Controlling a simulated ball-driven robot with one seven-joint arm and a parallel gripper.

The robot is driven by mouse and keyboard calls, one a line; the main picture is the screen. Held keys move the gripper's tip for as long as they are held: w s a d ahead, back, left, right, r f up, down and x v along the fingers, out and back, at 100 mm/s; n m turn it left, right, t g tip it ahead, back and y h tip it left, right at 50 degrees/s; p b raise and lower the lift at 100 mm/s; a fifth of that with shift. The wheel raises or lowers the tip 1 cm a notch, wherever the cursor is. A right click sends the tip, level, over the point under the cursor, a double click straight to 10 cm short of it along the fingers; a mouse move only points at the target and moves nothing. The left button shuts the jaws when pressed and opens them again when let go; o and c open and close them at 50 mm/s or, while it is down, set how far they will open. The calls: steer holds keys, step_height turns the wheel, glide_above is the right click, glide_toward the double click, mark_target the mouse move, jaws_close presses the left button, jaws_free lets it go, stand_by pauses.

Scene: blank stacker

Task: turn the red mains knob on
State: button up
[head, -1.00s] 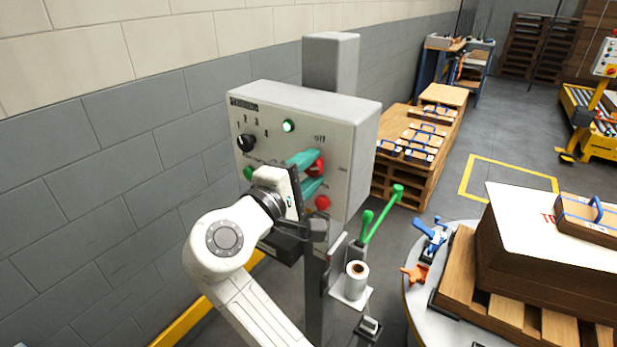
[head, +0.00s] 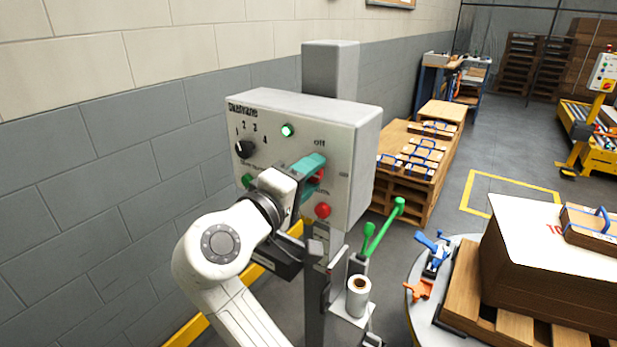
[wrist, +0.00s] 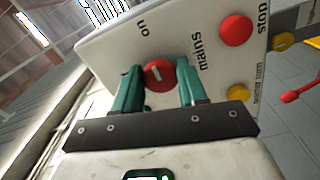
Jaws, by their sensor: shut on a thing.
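The red mains knob (head: 319,176) is on the front of the pale grey control box (head: 355,135), below the "off" label; most of it is hidden by my fingers in the head view. In the wrist view the knob (wrist: 158,76) is round with a short white mark, beside the "mains" and "on" labels. My gripper (head: 316,174) has teal fingers, one above and one below the knob. In the wrist view my gripper (wrist: 159,82) has a finger on each side of the knob, shut on it. Which way the white mark points is unclear.
A red stop button (head: 323,210) sits just below the knob, with a yellow button (wrist: 238,92) near it. The box also has a black numbered dial (head: 244,149) and a lit green lamp (head: 288,130). Green-handled levers (head: 384,228) and a white roll (head: 358,292) stand below right.

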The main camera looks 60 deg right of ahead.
steer(key=shift+f, duration=0.1)
steer(key=o, duration=1.1)
steer(key=shift+c, duration=0.2)
steer(key=a+b, duration=0.1)
steer(key=a, duration=1)
steer(key=shift+s, duration=0.2)
steer(key=shift+d, duration=0.1)
steer(key=s+d+f+n+t+y+p, duration=0.1)
steer(key=s+d+f+y, duration=0.15)
steer(key=f, duration=0.55)
steer(key=s+d+f+n+y, duration=0.1)
steer(key=f+y, duration=0.2)
steer(key=f, duration=0.5)
steer(key=s+d+f+n+t+y+p, duration=0.1)
steer(key=d+f+y, duration=0.15)
steer(key=f, duration=0.45)
steer(key=s+a+f+y, duration=0.4)
steer(key=s+f+y, duration=0.1)
steer(key=s+f, duration=0.2)
steer(key=s+a+f+m+g+y, duration=0.1)
steer(key=s+a+f+y, duration=0.3)
steer(key=s+f, duration=0.3)
steer(key=shift+s+a+f+g+y+p, duration=0.15)
steer(key=shift+s+f+g+y+p, duration=0.2)
steer(key=shift+s, duration=0.2)
